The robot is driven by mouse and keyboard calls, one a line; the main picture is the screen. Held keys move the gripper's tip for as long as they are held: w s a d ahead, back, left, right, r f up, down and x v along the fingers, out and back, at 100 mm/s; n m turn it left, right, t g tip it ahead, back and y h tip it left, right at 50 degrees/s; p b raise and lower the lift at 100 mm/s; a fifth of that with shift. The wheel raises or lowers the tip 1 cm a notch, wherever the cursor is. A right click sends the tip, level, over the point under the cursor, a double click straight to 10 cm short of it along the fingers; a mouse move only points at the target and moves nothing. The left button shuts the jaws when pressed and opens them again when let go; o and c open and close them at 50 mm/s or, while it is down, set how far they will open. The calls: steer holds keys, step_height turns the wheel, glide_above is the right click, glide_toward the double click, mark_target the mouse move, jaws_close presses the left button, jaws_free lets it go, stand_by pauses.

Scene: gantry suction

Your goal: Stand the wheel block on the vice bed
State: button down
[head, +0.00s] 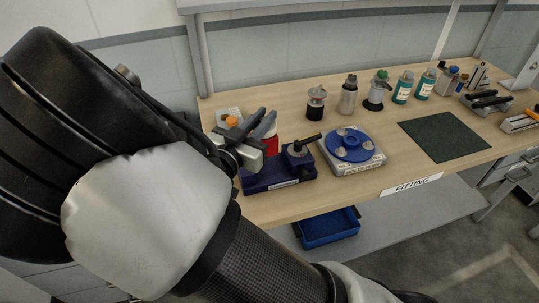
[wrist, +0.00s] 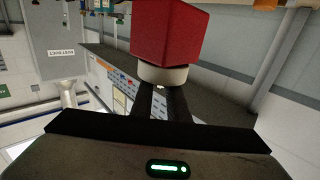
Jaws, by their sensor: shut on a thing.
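My gripper (wrist: 162,100) is shut on the wheel block (wrist: 170,32). In the wrist view the block is a red body with a pale round part at its lower end, between the two dark fingers. In the head view a red patch of it (head: 271,146) shows beside my gripper (head: 258,128), partly hidden by it. The dark blue vice (head: 268,182) stands at the near left of the bench, just below and right of my gripper.
A blue disc fixture on a grey base (head: 352,165) stands close right of the vice. Several bottles (head: 348,95) line the back. A dark green mat (head: 444,136) lies clear on the right. An orange-topped item (head: 232,121) sits behind my gripper. A blue bin (head: 328,229) is below.

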steer(key=shift+f+b, duration=0.6)
steer(key=shift+f, duration=3.4)
steer(key=shift+f, duration=0.15)
steer(key=c, duration=1.7)
jaws_free()
steer(key=shift+s, duration=0.1)
